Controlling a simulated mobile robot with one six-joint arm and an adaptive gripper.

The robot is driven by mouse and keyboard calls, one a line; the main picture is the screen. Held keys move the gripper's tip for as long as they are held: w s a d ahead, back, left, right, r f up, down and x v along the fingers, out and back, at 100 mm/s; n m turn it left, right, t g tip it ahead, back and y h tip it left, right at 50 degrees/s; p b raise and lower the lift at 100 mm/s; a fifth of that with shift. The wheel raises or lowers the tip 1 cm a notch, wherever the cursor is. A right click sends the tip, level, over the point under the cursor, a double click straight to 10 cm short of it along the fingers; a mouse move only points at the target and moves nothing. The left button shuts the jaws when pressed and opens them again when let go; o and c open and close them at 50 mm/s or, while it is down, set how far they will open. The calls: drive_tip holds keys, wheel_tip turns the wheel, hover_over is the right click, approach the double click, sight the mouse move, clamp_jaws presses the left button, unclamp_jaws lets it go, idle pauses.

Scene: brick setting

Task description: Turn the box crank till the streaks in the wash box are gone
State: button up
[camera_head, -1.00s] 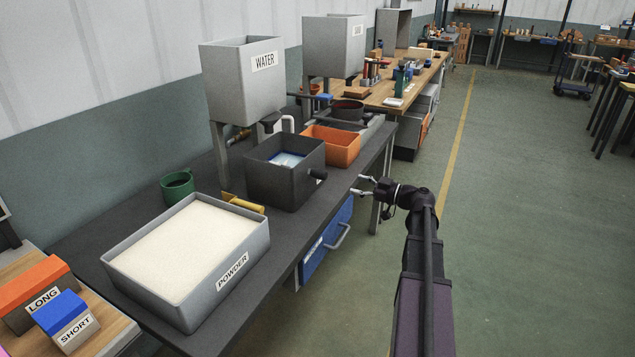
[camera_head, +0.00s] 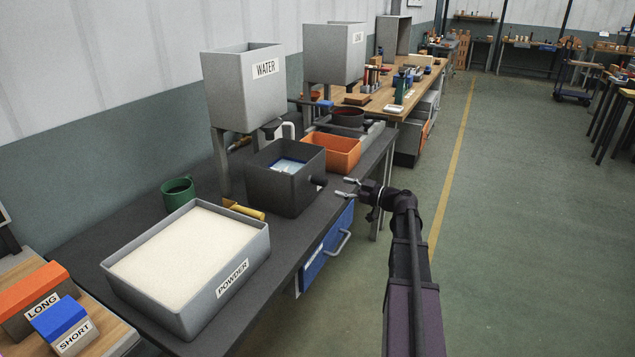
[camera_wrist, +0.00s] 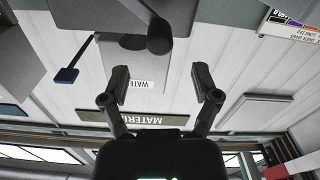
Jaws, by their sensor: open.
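The dark grey wash box (camera_head: 268,186) stands on the bench below the water tank. Its inside shows a pale blue and white surface; streaks are too small to tell apart. The black crank knob (camera_head: 320,180) sticks out from its right side. In the wrist view, a dark round knob (camera_wrist: 159,40) shows at the top, probably the crank's. My gripper (camera_head: 348,187) is open and empty, a little to the right of the crank knob and apart from it. In the wrist view, its two fingers (camera_wrist: 164,84) stand wide apart with nothing between them.
A powder tray (camera_head: 246,252) stands at the near end of the bench, with a yellow-handled tool (camera_head: 243,211) and green mug (camera_head: 179,193) behind it. An orange bin (camera_head: 343,153) sits beyond the wash box. A blue drawer (camera_head: 327,243) is below my gripper.

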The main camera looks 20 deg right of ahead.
sight(312, 180)
drive_tip(key=x, duration=0.8)
drive_tip(key=shift+w+a, duration=0.3)
drive_tip(key=shift+c, duration=0.2)
clamp_jaws()
